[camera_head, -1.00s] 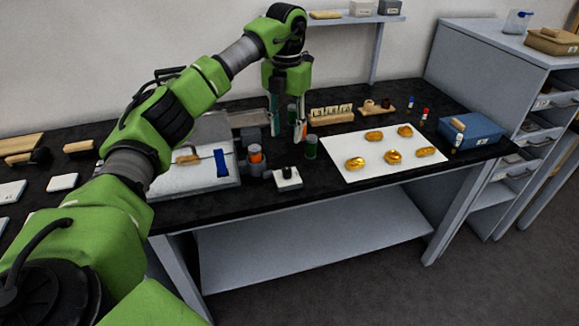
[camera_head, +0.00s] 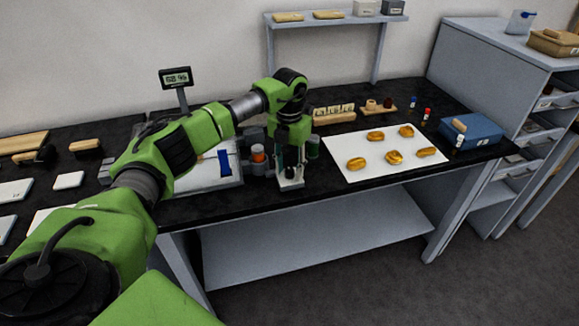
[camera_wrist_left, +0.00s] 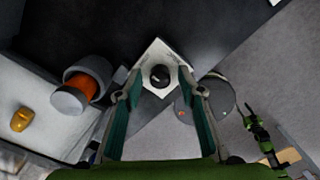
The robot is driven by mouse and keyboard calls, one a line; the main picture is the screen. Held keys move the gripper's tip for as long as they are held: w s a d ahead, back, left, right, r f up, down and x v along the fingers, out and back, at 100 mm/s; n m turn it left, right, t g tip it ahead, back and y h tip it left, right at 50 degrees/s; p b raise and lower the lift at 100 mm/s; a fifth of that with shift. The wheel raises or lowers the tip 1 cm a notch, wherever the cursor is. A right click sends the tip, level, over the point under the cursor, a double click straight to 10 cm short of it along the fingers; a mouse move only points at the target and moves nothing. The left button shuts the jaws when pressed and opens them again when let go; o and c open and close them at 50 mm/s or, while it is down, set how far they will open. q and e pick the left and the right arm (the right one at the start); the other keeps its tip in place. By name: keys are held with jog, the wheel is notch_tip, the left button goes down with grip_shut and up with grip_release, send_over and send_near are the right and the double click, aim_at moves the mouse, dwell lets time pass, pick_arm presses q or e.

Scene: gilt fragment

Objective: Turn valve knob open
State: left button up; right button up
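The valve knob (camera_wrist_left: 159,75) is a round black knob on a small white square base (camera_wrist_left: 150,53) near the front edge of the black bench. In the left wrist view it lies between and beyond my two fingers. My left gripper (camera_wrist_left: 160,90) is open, pointing down, with its teal finger pads apart on either side of the knob; I see no contact. In the head view my left gripper (camera_head: 290,178) is above the white base (camera_head: 290,183) and mostly hides the knob. My right gripper is not in view.
A grey holder with an orange-banded container (camera_head: 258,154) stands just left of the gripper. A white sheet (camera_head: 345,172) with several gold pieces lies further right. A display (camera_head: 176,78) stands behind my arm.

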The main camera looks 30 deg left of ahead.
pick_arm(q)
jog(key=shift+c, duration=0.4)
grip_shut()
jog(key=shift+m, duration=0.4)
jog(key=m+b, duration=0.1)
jog(key=m, duration=0.2)
jog(key=shift+m, duration=0.3)
jog(key=m, duration=0.4)
jog(key=shift+w+m+b, duration=0.1)
jog(key=shift+m+b, duration=0.2)
jog(key=m, duration=0.4)
jog(key=shift+r+m+b, duration=0.1)
jog(key=shift+m+b, duration=0.2)
jog(key=shift+m, duration=2.2)
